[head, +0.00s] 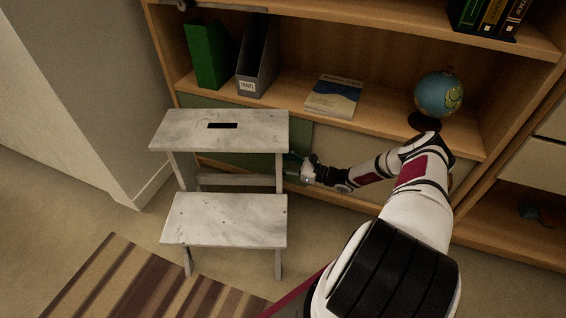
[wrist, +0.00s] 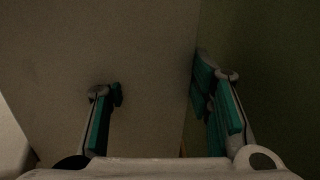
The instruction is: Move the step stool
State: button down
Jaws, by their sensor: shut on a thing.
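The step stool (head: 225,215) is pale, worn and whitish, with two steps and a dark handle slot in its top step. It stands upright on the carpet in front of the shelf. My gripper (head: 290,168) reaches in from the right, below the top step, and is shut at the stool's right rear leg. The dark wrist view shows the two teal-padded fingers (wrist: 165,95) apart, with a beige surface beyond them. The exact contact on the leg is hidden.
A wooden shelf (head: 385,125) holds a globe (head: 438,95), a book (head: 335,96), a grey file box (head: 257,68) and a green binder (head: 207,55). A green panel (head: 225,104) is behind the stool. A striped rug (head: 130,280) lies at front left. A wall corner stands left.

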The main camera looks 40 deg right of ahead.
jog(key=shift+d+r, duration=0.1)
jog(key=shift+d, duration=0.15)
jog(key=c, duration=0.7)
grip_release()
jog(key=shift+a, duration=0.15)
jog(key=shift+a, duration=0.25)
jog(key=shift+s, duration=0.15)
jog(key=v, duration=1.2)
jog(key=shift+d, duration=0.2)
